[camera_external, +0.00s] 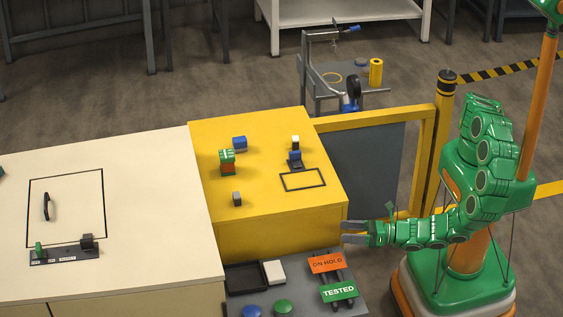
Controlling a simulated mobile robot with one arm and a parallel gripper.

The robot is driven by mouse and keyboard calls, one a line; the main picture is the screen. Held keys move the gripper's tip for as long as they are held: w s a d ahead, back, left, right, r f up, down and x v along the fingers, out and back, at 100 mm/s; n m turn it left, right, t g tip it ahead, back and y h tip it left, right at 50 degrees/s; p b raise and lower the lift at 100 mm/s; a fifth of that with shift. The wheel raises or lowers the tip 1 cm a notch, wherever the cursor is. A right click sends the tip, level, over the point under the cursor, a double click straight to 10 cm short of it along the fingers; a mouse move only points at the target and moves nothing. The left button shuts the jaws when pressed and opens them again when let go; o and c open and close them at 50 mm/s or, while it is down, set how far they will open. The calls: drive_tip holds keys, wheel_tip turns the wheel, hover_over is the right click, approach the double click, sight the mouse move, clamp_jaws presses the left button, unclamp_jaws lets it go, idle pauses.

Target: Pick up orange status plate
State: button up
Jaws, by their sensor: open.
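The orange status plate (326,263), marked "ON HOLD", sits on the grey low surface at the lower middle, above a green plate (338,293) marked "TESTED". Both appear to rest on dark supports. My gripper (347,233) points left, with its jaws apart and nothing seen between them. In the picture it is just above and to the right of the orange plate, near the yellow table's right front corner. It appears apart from the plate; the height gap is hard to tell.
The yellow table (275,195) carries several small blocks and a black outlined rectangle (303,180). A dark tray (245,279), a white block (274,272), a blue disc (252,311) and a green disc (284,306) lie left of the plates. A yellow-framed barrier (375,122) stands behind.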

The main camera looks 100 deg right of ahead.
drive_tip(key=s+f+n+y, duration=0.6)
drive_tip(key=s+f+n, duration=0.15)
drive_tip(key=f, duration=0.45)
approach(327, 263)
drive_tip(key=shift+w+f+t, duration=0.15)
drive_tip(key=shift+w+f, duration=0.05)
drive_tip(key=shift+w, duration=0.65)
drive_tip(key=shift+w+f+t, duration=0.15)
drive_tip(key=shift+w+f, duration=0.05)
drive_tip(key=shift+w, duration=0.7)
drive_tip(key=c, duration=1.1)
